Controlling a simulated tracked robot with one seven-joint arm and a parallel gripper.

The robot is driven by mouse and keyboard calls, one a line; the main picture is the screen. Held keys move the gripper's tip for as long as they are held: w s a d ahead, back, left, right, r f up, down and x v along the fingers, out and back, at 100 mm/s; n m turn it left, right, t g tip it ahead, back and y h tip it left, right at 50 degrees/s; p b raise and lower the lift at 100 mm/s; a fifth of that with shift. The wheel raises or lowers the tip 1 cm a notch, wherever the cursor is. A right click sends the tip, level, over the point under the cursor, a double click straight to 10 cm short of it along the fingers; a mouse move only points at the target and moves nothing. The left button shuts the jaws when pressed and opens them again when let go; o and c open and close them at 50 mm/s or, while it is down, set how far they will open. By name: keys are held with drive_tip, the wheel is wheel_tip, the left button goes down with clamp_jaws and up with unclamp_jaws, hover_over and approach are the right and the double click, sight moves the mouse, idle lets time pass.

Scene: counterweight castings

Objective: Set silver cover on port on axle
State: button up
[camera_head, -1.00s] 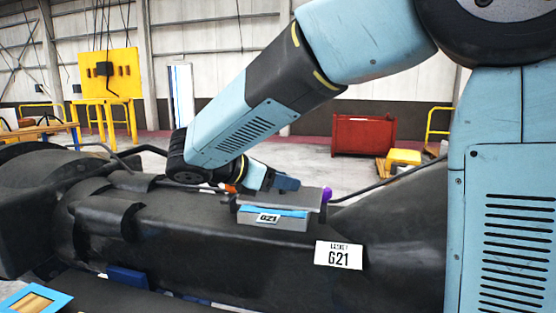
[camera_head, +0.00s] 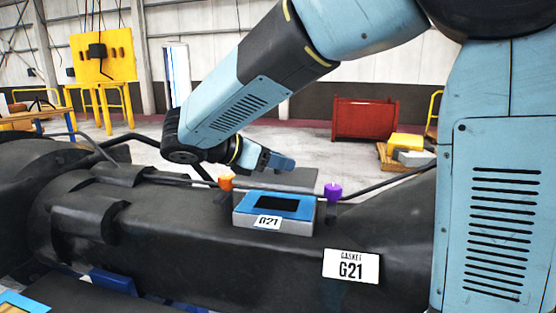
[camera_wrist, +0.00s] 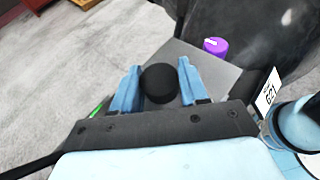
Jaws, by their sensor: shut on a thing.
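The silver cover (camera_head: 295,178) is a flat grey plate with a round black knob (camera_wrist: 159,83). My gripper (camera_head: 279,162) is shut on the knob, with a blue finger on each side of it in the wrist view. The cover is held roughly level, beyond the port (camera_head: 310,226) and above it in the head view. The port is a grey box on the black axle (camera_head: 180,225). A blue gasket (camera_head: 247,201) lies on its top around a dark opening, and its front tag reads G21. The cover's underside is hidden.
An orange knob (camera_head: 226,183) stands at the port's left and a purple knob (camera_head: 332,190) at its right; the purple one also shows in the wrist view (camera_wrist: 214,46). A sign (camera_head: 351,266) reads GASKET G21. A red bin (camera_head: 365,118) stands on the floor behind.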

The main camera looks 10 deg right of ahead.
drive_tip(key=shift+f, duration=2.65)
drive_tip(key=shift+s, duration=0.1)
drive_tip(key=shift+f, duration=0.6)
drive_tip(key=o, duration=1.1)
drive_tip(key=shift+o, duration=0.2)
drive_tip(key=shift+a, duration=0.1)
